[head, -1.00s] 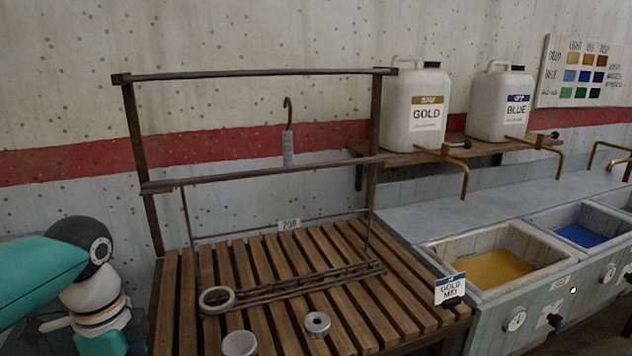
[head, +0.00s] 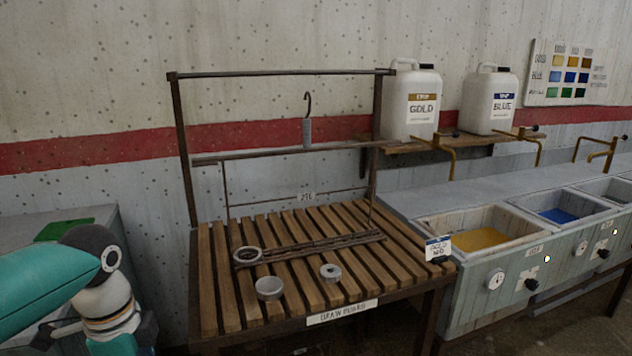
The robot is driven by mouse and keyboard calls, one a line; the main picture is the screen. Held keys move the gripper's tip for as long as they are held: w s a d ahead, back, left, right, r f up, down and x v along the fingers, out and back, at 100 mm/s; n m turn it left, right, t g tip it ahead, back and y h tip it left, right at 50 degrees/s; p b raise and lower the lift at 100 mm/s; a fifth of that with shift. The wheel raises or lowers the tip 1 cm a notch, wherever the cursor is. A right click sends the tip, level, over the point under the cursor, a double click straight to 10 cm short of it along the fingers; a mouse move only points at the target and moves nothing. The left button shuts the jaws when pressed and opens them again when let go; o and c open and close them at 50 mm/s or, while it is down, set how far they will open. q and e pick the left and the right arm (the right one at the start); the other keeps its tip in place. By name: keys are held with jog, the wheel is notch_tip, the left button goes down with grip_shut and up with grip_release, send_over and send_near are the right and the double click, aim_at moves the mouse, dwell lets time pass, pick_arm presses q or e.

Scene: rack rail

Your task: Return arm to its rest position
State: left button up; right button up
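My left arm comes in at the lower left of the head view, teal with a black joint and a white wrist section. Its gripper is cut off or hidden at the bottom edge, so I cannot see its fingers. The arm is to the left of the slatted wooden bench (head: 330,282) and apart from it. My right arm and gripper are not in view. A rack frame (head: 281,72) stands on the bench, with a hook and grey cylinder (head: 307,131) at its middle bar.
A grey ring (head: 247,255), a cup (head: 269,289) and a small grey disc (head: 330,271) lie on the slats. Gold (head: 480,238) and blue (head: 567,215) basins are at right, below two jugs (head: 410,103). A grey cabinet (head: 80,216) stands behind my arm.

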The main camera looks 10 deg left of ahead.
pick_arm(q)
jog(key=w+d+f+n+h, duration=0.15)
jog(key=d+f, duration=0.25)
jog(key=f, duration=0.4)
jog(key=w+d+f+n, duration=0.2)
jog(key=d+f, duration=0.1)
jog(key=f, duration=0.4)
jog(key=w+d+f+n+h, duration=0.15)
jog(key=d+f, duration=0.25)
jog(key=f, duration=0.4)
jog(key=s+d+f+n, duration=0.45)
jog(key=s+f, duration=0.25)
jog(key=f, duration=0.2)
jog(key=s+d+f+n, duration=0.4)
jog(key=s+f+n, duration=0.2)
jog(key=f, duration=0.3)
notch_tip(320, 180, up, 15)
jog(key=p, duration=1.4)
jog(key=shift+w+f+h, duration=0.15)
jog(key=shift+w+h, duration=0.25)
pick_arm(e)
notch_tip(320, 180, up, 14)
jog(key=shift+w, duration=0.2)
